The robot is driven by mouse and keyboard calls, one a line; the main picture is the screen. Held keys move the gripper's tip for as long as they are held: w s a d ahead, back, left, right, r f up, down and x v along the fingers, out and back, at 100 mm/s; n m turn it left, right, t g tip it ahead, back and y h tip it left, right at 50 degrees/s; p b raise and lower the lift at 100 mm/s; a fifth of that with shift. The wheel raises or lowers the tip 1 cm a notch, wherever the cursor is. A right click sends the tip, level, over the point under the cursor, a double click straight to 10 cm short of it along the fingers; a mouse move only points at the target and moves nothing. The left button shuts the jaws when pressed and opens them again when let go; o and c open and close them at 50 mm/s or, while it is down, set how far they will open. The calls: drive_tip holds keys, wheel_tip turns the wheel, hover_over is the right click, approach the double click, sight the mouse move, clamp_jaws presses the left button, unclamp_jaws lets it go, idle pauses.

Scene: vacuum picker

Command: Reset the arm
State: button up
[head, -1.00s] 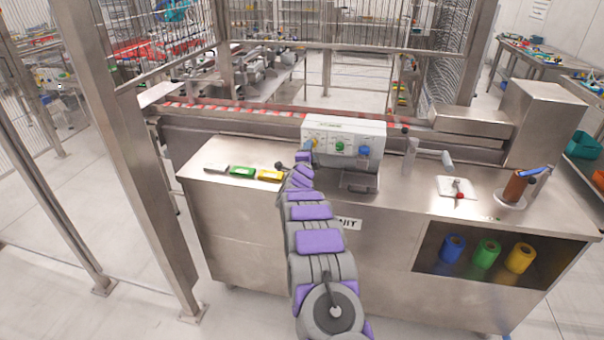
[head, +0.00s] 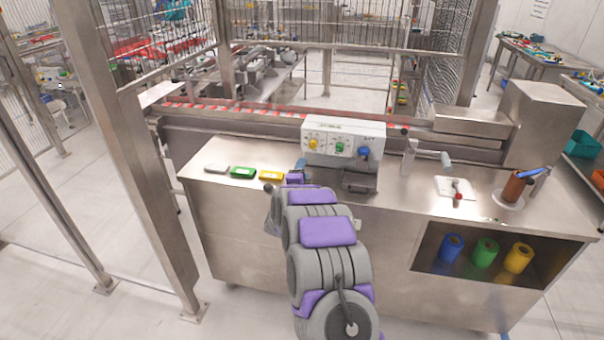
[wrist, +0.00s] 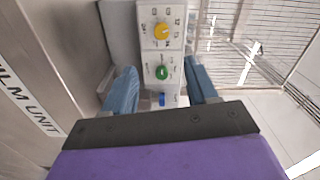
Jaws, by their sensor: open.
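My arm, grey and purple, reaches from the bottom of the head view to the front of the steel counter. My gripper (wrist: 161,92) shows in the wrist view with two blue fingers spread apart and nothing between them. Its fingers are mostly hidden by the arm in the head view. Beyond the fingers is a white control box (head: 343,136) with a yellow knob (wrist: 162,31), a green knob (wrist: 162,72) and a blue knob (head: 363,153). The gripper appears apart from the box.
On the steel counter (head: 400,205) lie a grey block (head: 217,168), a green block (head: 243,172) and a yellow block (head: 271,175). A white plate with a red-tipped lever (head: 457,195) and a brown cylinder (head: 514,187) stand right. Coloured rolls (head: 485,252) sit in a recess below.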

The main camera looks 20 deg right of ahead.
drive_tip(key=shift+s+a, duration=0.35)
drive_tip(key=shift+s, duration=0.15)
drive_tip(key=s+a+r+n+g+y, duration=0.1)
drive_tip(key=s+a+r+n+y, duration=0.25)
drive_tip(key=a, duration=0.35)
drive_tip(key=s+a+r+n+g+y, duration=0.1)
drive_tip(key=s+a+r+n+y, duration=0.1)
drive_tip(key=a+n+y, duration=0.3)
drive_tip(key=s+a+r+n+g+y, duration=0.1)
drive_tip(key=s+a+n+g+y, duration=0.3)
drive_tip(key=s+a, duration=0.6)
drive_tip(key=s+d+n+g, duration=0.1)
drive_tip(key=s+n+g, duration=0.2)
drive_tip(key=s, duration=1.2)
drive_tip(key=s+d+n+g+h, duration=0.1)
drive_tip(key=s+n+g, duration=0.3)
drive_tip(key=s, duration=1.1)
drive_tip(key=s+d+r+n+g+h, duration=0.1)
drive_tip(key=s+d+n+g, duration=0.2)
drive_tip(key=s, duration=1.2)
drive_tip(key=shift+s+g, duration=0.25)
drive_tip(key=shift+g, duration=0.15)
drive_tip(key=shift+w+h, duration=0.1)
drive_tip(key=shift+h, duration=0.15)
